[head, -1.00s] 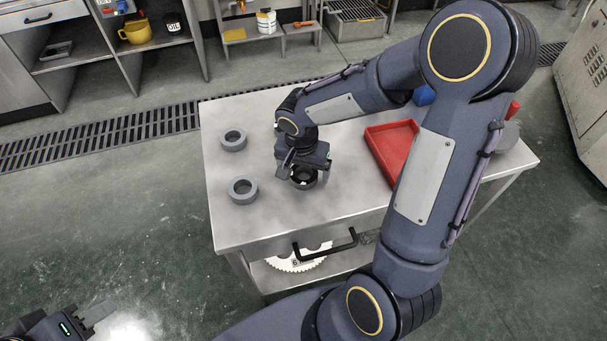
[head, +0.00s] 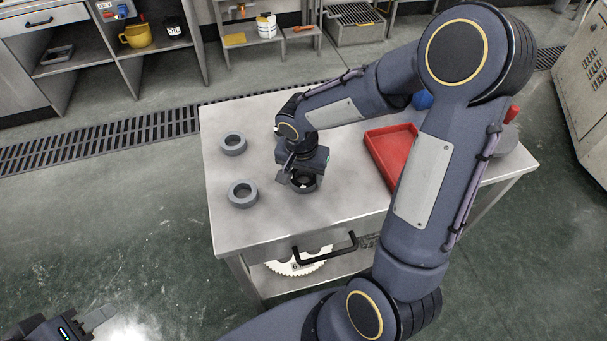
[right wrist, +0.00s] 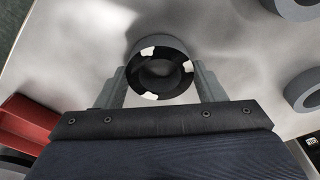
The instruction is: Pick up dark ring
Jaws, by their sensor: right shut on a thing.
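The dark ring (head: 305,186) is on the steel table near its front middle. In the right wrist view the dark ring (right wrist: 137,80) has a black face with white marks and an open centre. My right gripper (head: 302,180) points down over it. In the right wrist view its fingers (right wrist: 160,82) stand one on each side of the ring, shut on its outside. I cannot tell whether the ring touches the table. My left gripper (head: 100,318) is at the bottom left, away from the table; its finger opening is unclear.
Two grey rings, one farther back (head: 233,145) and one nearer (head: 242,194), lie on the table (head: 265,225) to the left. A red tray (head: 378,160) is to the right, partly behind my arm. A black handle (head: 325,248) sticks out at the table's front.

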